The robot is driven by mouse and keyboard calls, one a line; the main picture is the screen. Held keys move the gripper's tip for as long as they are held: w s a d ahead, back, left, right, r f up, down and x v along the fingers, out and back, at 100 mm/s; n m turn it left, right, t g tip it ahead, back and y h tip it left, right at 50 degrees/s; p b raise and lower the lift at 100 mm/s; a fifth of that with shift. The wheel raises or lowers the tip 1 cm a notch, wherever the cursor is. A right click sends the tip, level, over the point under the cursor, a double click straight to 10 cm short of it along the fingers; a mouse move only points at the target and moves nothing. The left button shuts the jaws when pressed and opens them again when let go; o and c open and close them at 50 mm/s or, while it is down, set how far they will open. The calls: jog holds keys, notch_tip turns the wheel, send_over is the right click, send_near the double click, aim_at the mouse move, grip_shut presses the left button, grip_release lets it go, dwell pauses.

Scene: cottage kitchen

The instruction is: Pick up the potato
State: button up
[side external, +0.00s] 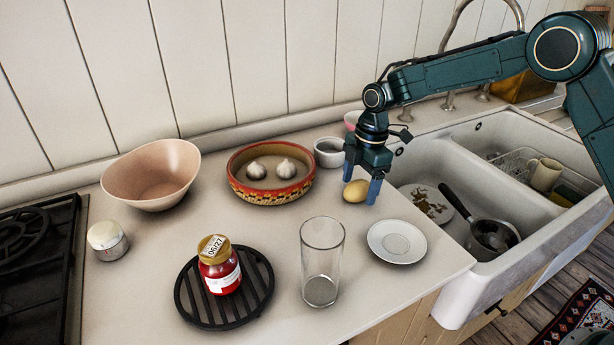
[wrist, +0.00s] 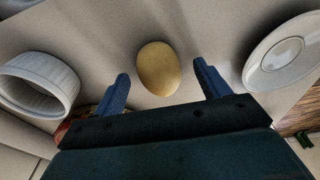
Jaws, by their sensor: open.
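The potato (side external: 356,191) is a small, smooth, yellow-brown oval lying on the pale countertop near the sink's left edge. In the wrist view the potato (wrist: 158,69) shows at the upper middle, whole and unobstructed. My gripper (side external: 361,190) points down over the potato in the side view, with its two blue fingers apart. In the wrist view my gripper (wrist: 164,88) is open and empty, one finger on each side of the potato's near end. I cannot tell whether either finger touches it; gaps show on both sides.
A white ramekin (side external: 329,152) and a patterned dish (side external: 262,198) with garlic stand left of the potato. A white saucer (side external: 397,257) lies in front, beside a clear glass (side external: 321,290). The sink (side external: 478,150) holding dishes is to the right. Open counter lies between dish and saucer.

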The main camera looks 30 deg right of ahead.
aim_at(360, 182)
dwell(0.3)
jog(key=c, duration=1.1)
jog(key=shift+r, duration=5.05)
